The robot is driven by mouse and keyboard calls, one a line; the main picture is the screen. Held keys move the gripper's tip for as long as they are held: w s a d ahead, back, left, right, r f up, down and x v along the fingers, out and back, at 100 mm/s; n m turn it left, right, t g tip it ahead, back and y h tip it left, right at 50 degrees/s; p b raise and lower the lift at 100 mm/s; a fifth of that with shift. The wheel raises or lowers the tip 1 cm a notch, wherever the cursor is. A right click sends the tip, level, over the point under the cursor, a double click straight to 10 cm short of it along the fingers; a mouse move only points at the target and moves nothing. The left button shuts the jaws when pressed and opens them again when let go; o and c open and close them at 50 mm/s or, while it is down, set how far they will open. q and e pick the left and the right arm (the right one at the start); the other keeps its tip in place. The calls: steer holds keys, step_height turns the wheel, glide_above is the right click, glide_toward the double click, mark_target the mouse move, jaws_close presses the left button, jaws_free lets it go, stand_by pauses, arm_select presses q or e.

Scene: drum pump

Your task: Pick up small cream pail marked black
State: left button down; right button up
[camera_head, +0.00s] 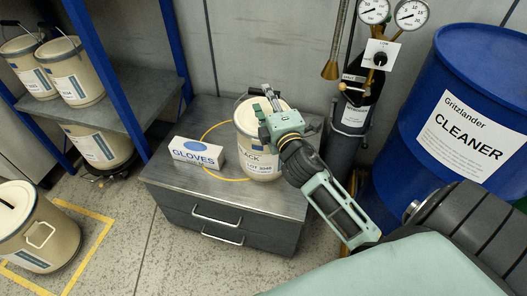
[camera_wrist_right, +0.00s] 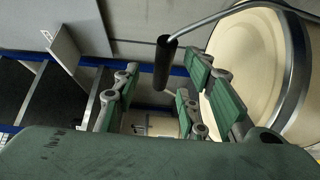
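The small cream pail (camera_head: 259,163) stands upright on the grey drawer cabinet, its label partly hidden and reading "ACK" and "LOT 3040". My right gripper (camera_head: 263,104) is at the top of this pail, in front of part of its lid. In the right wrist view the pail (camera_wrist_right: 246,62) fills the upper right, with its wire bail and dark handle grip (camera_wrist_right: 163,64). My right gripper (camera_wrist_right: 160,92) is open there, and the grip appears between its fingers with gaps on both sides. Whether it touches a finger is unclear. My left gripper is not in view.
A white gloves box (camera_head: 197,153) and a yellow cable loop (camera_head: 208,133) lie beside the pail on the cabinet (camera_head: 172,178). A blue cleaner drum (camera_head: 424,90) and gauges (camera_head: 410,14) stand at right. Other cream pails are on the blue-framed shelf (camera_head: 130,84) and floor.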

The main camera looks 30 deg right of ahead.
mark_target(264, 96)
steer(key=x, duration=0.4)
steer(key=shift+d+f, duration=0.1)
steer(key=shift+f, duration=0.1)
steer(key=shift+c, duration=0.6)
jaws_close()
steer(key=shift+r, duration=0.4)
